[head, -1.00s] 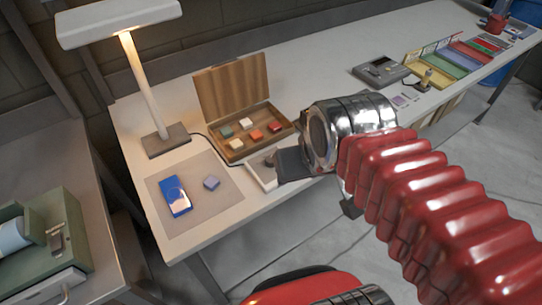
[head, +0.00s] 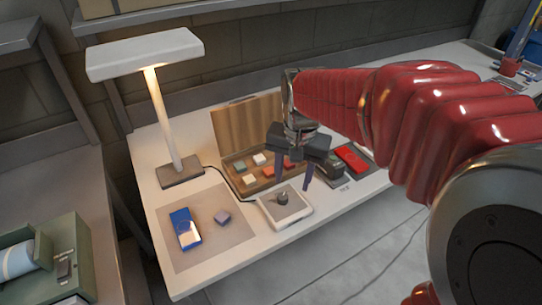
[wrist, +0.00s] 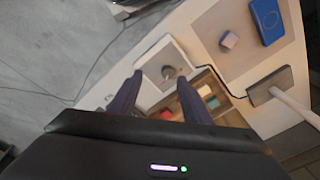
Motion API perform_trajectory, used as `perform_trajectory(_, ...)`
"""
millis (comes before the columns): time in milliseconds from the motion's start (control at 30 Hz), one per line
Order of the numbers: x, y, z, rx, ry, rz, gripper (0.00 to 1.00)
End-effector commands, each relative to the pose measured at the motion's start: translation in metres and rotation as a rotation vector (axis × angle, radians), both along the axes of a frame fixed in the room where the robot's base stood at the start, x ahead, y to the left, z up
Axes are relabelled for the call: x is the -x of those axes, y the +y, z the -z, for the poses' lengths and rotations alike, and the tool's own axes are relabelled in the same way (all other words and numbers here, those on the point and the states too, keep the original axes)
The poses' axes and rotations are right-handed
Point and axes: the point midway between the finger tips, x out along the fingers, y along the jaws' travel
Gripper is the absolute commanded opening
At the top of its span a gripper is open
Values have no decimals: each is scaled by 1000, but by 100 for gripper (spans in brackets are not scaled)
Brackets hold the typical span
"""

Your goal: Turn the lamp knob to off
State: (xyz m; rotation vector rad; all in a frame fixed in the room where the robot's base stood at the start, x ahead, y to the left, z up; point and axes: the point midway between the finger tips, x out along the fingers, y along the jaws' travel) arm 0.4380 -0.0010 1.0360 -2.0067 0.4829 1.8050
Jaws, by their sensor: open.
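The lamp knob (head: 283,199) is a small dark grey knob on top of a white control box (head: 290,221) near the table's front edge. A dark cable runs from the box to the lamp (head: 162,110), whose white head glows on its underside. In the wrist view the knob (wrist: 168,73) shows on the box (wrist: 152,60), just beyond and between my fingertips. My gripper (head: 292,185) is open and points down above the box, with its fingers apart and nothing between them. I cannot tell the exact gap between fingertips and knob.
An open wooden case (head: 235,165) with coloured blocks stands right behind the box. A grey mat (head: 207,246) with a blue device (head: 185,229) and a small purple block (head: 222,217) lies to the left. A red item (head: 352,158) lies to the right.

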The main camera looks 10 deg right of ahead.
Motion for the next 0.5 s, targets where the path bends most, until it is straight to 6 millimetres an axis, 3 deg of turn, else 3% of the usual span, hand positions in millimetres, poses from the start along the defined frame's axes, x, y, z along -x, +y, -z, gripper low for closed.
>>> perform_trajectory(233,-42,1,-1,-35,55,350,44)
perform_trajectory(400,-50,2,-18,-56,52,573,44)
perform_trajectory(500,-46,3,-17,-60,66,657,44)
